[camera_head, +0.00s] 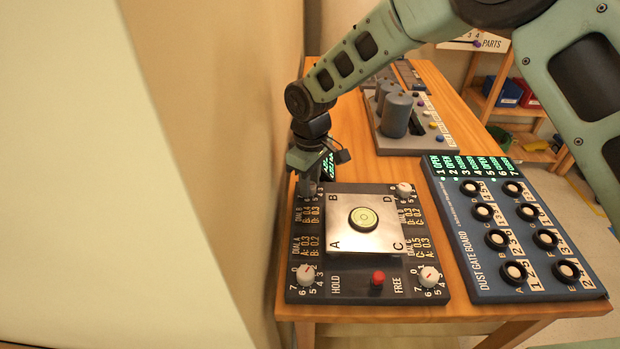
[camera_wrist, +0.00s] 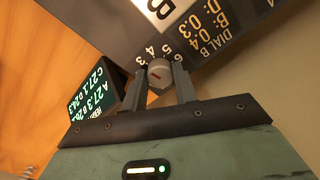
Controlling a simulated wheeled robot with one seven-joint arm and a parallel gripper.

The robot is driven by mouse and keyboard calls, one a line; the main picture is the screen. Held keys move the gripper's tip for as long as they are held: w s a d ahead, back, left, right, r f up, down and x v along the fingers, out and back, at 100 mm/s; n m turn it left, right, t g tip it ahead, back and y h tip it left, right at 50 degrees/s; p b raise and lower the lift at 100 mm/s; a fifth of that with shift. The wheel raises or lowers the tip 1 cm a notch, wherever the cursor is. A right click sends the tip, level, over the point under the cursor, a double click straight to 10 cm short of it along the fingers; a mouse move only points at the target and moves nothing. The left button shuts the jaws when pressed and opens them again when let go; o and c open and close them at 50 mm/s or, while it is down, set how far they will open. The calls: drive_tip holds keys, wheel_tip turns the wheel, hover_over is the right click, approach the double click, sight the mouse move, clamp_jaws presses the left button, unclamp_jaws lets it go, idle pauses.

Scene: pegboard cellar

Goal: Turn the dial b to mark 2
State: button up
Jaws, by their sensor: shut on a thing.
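Dial b is a small pale round knob (camera_wrist: 160,73) with a red line, at the back left corner of the dark dial board (camera_head: 330,290). My gripper (camera_head: 308,185) is over that corner in the head view and mostly hides the knob there. In the wrist view, the two fingers of my gripper (camera_wrist: 160,80) close on the knob from both sides. Marks 3, 4, 5 and 6 show around it; mark 2 is not visible to me. I cannot tell which mark the red line points to.
A metal plate (camera_head: 350,241) with a round level (camera_head: 363,219) sits mid-board. Other dials (camera_head: 306,275), (camera_head: 429,276), (camera_head: 404,189) and a red knob (camera_head: 378,278) surround it. A green readout (camera_wrist: 97,92) stands close behind. The dust gate board (camera_head: 480,285) lies right; a wall is left.

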drive_tip(key=n+p, duration=0.1)
drive_tip(key=n, duration=0.3)
drive_tip(key=shift+r+n, duration=0.1)
drive_tip(key=shift+n, duration=0.2)
drive_tip(key=shift+a+n+p, duration=0.1)
drive_tip(key=shift+n+p, duration=0.35)
drive_tip(key=shift+n, duration=2.15)
drive_tip(key=o, duration=1)
drive_tip(key=shift+c, duration=0.2)
wheel_tip(320, 180, up, 17)
drive_tip(key=b, duration=0.2)
drive_tip(key=shift+w+r, duration=0.15)
drive_tip(key=shift+w, duration=0.05)
